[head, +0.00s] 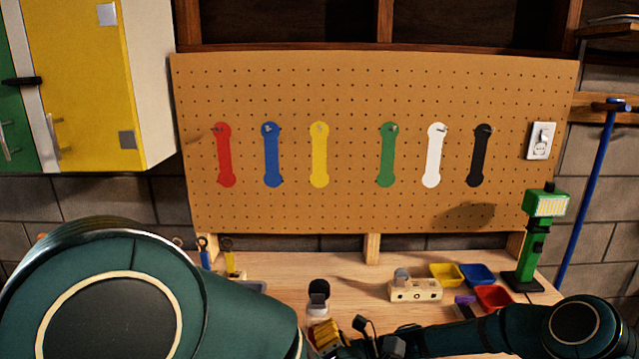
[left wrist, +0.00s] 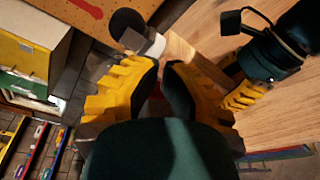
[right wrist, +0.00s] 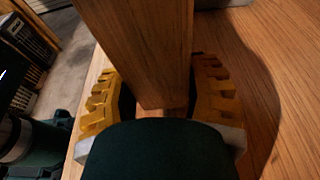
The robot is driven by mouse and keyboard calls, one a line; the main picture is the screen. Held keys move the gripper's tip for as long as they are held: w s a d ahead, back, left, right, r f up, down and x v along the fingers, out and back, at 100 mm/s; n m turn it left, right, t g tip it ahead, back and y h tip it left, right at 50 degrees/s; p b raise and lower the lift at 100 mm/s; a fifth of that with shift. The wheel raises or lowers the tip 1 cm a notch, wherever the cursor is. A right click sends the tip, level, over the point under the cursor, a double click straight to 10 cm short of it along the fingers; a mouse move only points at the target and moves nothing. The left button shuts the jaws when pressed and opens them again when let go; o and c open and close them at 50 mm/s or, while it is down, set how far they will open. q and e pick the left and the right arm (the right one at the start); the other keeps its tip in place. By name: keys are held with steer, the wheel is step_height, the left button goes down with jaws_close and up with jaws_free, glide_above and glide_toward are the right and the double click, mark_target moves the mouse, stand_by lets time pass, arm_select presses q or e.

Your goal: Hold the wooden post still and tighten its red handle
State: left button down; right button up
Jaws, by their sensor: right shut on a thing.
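The wooden post (right wrist: 148,50) stands between the yellow-backed fingers of my right gripper (right wrist: 165,85), which is shut on it just above the bench. In the left wrist view, wood that looks like the post (left wrist: 195,58) shows just beyond my left gripper (left wrist: 166,68). The left fingers are partly open, with a narrow gap between their tips. A dim reddish patch shows in that gap; I cannot tell whether it is the red handle. In the head view, my left gripper (head: 324,333) is low at the bench front, and my arms hide the post.
A black and white object (head: 318,293) stands close beyond my left gripper. A wooden block (head: 415,291), yellow (head: 445,273), blue (head: 478,274) and red (head: 493,297) bins, and a green lamp (head: 530,250) stand to the right. A pegboard (head: 350,90) rises behind.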

arm_select(q)
steer(key=shift+a+f, duration=0.2)
steer(key=shift+f, duration=0.1)
stand_by(0.4)
steer(key=shift+d+f, duration=0.45)
steer(key=shift+f, duration=0.05)
stand_by(0.5)
steer(key=shift+d+f, duration=0.25)
steer(key=shift+f, duration=0.4)
stand_by(0.5)
steer(key=a+v, duration=0.1)
steer(key=v, duration=0.5)
steer(key=shift+d+f, duration=0.25)
steer(key=shift+f, duration=0.1)
steer(key=shift+s, duration=0.15)
